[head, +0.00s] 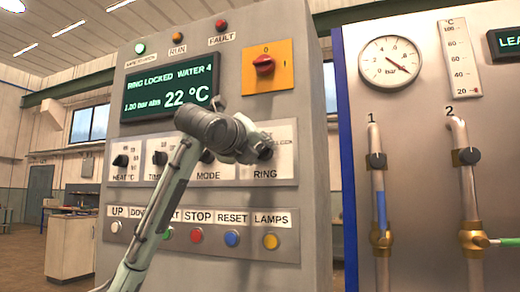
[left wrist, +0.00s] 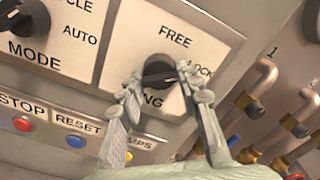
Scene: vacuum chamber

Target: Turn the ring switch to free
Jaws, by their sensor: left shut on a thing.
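The ring switch is a round black knob (left wrist: 158,70) on a white plate marked FREE above and LOCK to the right. In the head view the knob (head: 265,152) shows at the right end of the switch row, partly behind my gripper. My left gripper (head: 248,145) is shut on it, and in the left wrist view the two fingers (left wrist: 160,84) stand on either side of the knob. The knob's pointer lies roughly level in that view; which end points is hard to tell. The display (head: 168,88) reads RING LOCKED. My right gripper is not in view.
The MODE knob (left wrist: 25,18) is left of the ring switch. Push buttons sit in a row below, among them a red STOP button (head: 196,235) and a yellow LAMPS button (head: 271,241). A red-on-yellow main switch (head: 264,64) is above. Pipes with valves (head: 468,156) stand right.

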